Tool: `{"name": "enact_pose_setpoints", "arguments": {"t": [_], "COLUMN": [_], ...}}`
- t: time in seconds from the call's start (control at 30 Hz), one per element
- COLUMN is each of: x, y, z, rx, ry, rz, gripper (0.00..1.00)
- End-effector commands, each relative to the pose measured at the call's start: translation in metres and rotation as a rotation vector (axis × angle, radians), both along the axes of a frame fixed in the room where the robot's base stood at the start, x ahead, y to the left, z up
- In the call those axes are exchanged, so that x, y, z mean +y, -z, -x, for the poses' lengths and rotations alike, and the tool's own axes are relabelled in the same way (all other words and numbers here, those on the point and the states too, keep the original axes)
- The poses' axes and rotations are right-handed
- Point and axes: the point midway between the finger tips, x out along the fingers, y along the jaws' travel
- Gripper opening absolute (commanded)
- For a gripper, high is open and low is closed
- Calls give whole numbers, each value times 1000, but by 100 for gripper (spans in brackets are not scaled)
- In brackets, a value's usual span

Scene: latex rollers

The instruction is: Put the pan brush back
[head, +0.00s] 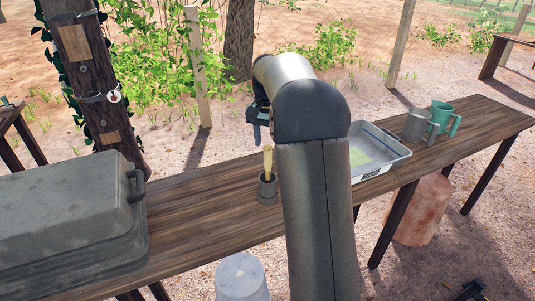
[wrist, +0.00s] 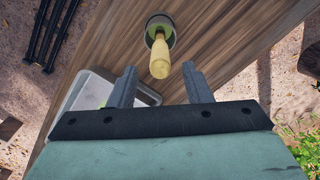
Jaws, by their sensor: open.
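The pan brush (head: 267,160) has a pale yellow handle and stands upright in a small grey cup (head: 268,190) on the wooden table. In the wrist view the brush handle (wrist: 160,55) points up toward the camera, with the round cup (wrist: 152,22) and something green around its base. My gripper (head: 258,128) is above the cup in the head view, partly hidden by my arm. In the wrist view my gripper (wrist: 159,70) is open, with one finger on each side of the handle's end and gaps between. Whether the handle reaches between the fingers in depth is unclear.
A metal tray (head: 385,168) with yellow-green contents lies right of my arm. A grey mug (head: 417,126) and a green mug (head: 442,118) stand beyond it. A large grey case (head: 65,220) fills the left end. The table (head: 205,205) between case and cup is clear.

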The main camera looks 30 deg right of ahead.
Motion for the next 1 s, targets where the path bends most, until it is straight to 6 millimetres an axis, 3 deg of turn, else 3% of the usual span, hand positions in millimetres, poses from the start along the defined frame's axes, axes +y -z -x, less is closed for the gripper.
{"name": "enact_pose_setpoints", "arguments": {"t": [0.1, 0.3, 0.53, 0.63, 0.77, 0.87, 1.0], "x": [0, 0, 2, 15, 51, 87, 130], "y": [-25, -51, -57, -58, -56, -45, -13], "z": [-1, -1, 2, 14, 54, 104, 188], "rx": [-4, -1, 1, -4, -11, -23, -35], "ry": [0, 0, -6, -45, -167, -304, -508], "rz": [1, 0, -1, -2, -7, -7, -1], "gripper": [45, 45, 45, 45, 45, 45, 45]}}
